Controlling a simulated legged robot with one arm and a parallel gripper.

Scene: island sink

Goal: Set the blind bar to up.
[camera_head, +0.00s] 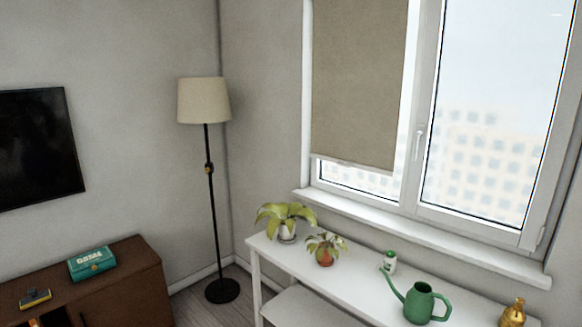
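A beige roller blind (358,85) hangs over the left pane of the window and covers most of it. The blind bar (352,165) runs along its lower edge, a little above the bottom of the pane. A narrow strip of glass shows below the bar. The right pane (490,120) has no blind in view. The top of the blind is cut off by the frame. My gripper is not in view.
Below the sill (420,232) a white table (345,275) holds two potted plants, a small bottle, a green watering can (420,303) and a gold object. A floor lamp (210,190) stands in the corner. A brown cabinet (120,290) is at left.

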